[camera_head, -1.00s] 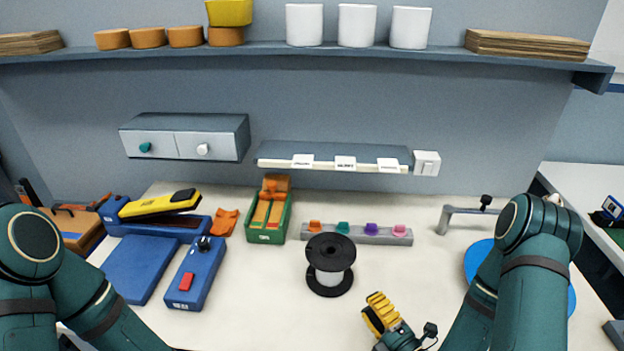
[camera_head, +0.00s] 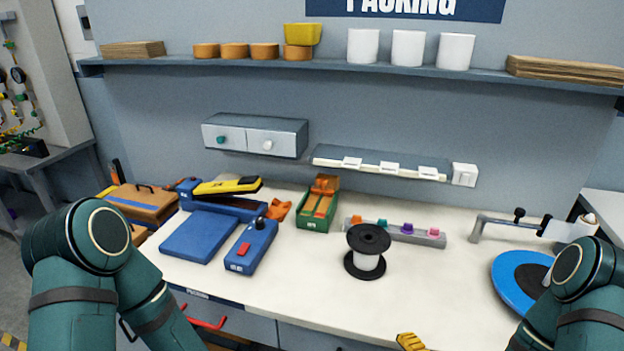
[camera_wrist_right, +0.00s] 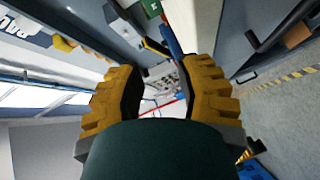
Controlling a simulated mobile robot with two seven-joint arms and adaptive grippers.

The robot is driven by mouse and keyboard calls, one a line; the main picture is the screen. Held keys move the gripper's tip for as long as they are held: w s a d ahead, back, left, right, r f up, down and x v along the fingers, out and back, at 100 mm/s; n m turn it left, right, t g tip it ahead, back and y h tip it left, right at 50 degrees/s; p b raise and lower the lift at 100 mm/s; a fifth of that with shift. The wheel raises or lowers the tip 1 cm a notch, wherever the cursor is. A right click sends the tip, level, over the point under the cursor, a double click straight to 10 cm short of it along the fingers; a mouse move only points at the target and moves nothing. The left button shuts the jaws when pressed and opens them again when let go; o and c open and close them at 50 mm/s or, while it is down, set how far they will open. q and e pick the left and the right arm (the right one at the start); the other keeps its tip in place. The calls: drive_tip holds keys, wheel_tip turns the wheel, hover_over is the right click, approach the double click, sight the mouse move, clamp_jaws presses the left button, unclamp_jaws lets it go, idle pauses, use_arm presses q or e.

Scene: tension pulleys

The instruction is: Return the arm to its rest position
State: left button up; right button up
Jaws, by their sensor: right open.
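My right arm (camera_head: 580,290) comes in at the lower right of the head view, bent at the elbow. Only the yellow fingertips of my right gripper (camera_head: 410,342) show at the bottom edge. In the right wrist view its two yellow ridged fingers (camera_wrist_right: 160,100) stand apart with nothing between them. My left arm (camera_head: 90,265) is at the lower left of the head view; its gripper is out of the picture.
On the white workbench (camera_head: 310,290) are a black spool (camera_head: 367,252), a blue box with a red button (camera_head: 250,245), a blue pad (camera_head: 200,236), a green tray (camera_head: 318,205), a grey peg bar (camera_head: 400,231) and a blue disc (camera_head: 515,285). A shelf (camera_head: 330,66) runs above.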

drive_tip(key=a+f+m+g+h, duration=0.2)
drive_tip(key=a+f+m+g, duration=0.2)
drive_tip(key=f+m+g, duration=0.45)
drive_tip(key=s+a+f+m+g, duration=0.2)
drive_tip(key=s+a+m+g, duration=0.3)
drive_tip(key=s+m, duration=0.3)
drive_tip(key=shift+s+f+m, duration=0.2)
drive_tip(key=shift+f+m, duration=0.2)
drive_tip(key=shift+m, duration=1.65)
